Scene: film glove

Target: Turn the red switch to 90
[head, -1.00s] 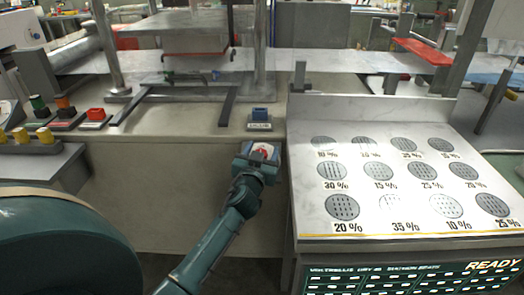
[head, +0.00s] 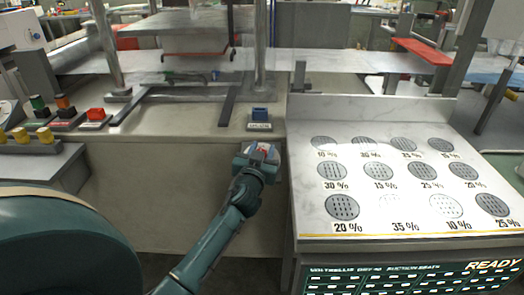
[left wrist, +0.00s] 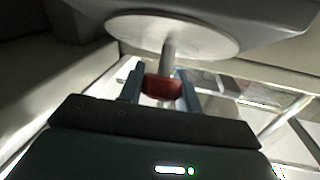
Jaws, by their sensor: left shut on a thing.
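The red switch (left wrist: 163,87) shows in the left wrist view as a small red knob on a silver shaft, in front of a round pale metal disc (left wrist: 172,35). My left gripper (left wrist: 162,90) has its two bluish fingers on either side of the knob and is shut on it. In the head view my left gripper (head: 262,154) is at the front face of the grey bench, just left of the panel with perforated discs. Only a bit of red and white shows between its fingers there; the gripper hides the rest. My right gripper is not in view.
A blue block switch (head: 260,115) sits on the bench edge above the gripper. A red block button (head: 96,114) and several yellow knobs stand at the left. The sloped white panel (head: 400,228) with perforated discs is close on the right.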

